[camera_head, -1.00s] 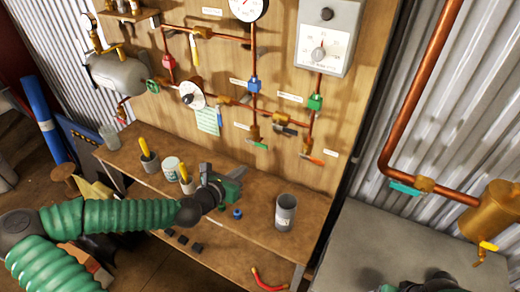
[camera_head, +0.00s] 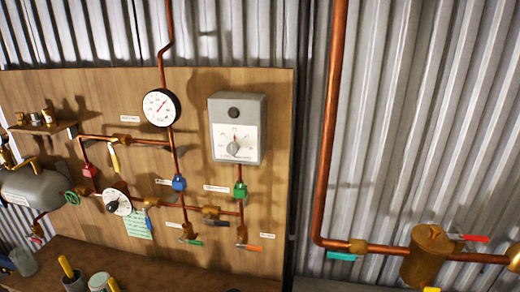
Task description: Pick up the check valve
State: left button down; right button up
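I cannot tell for certain which part is the check valve. Fittings on the copper pipes of the wooden board include a red one (camera_head: 90,171) at left, a blue one (camera_head: 179,184) in the middle and a green one (camera_head: 240,190) below the grey box. Brass fittings with coloured levers sit lower, such as one with an orange lever (camera_head: 249,247). Neither of my grippers is in view. Most of the bench top lies below the picture.
The wooden board (camera_head: 270,130) carries a round gauge (camera_head: 160,107) and a grey dial box (camera_head: 237,128). A grey tank (camera_head: 35,188) is at left. Cups with yellow-handled tools (camera_head: 72,276) stand on the bench (camera_head: 160,275). A brass cylinder (camera_head: 427,252) is on the right pipe.

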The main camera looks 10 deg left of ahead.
aim_at(48, 113)
jog(key=u, duration=1.45)
jog(key=i+j+z, duration=0.15)
jog(key=i+j, duration=0.15)
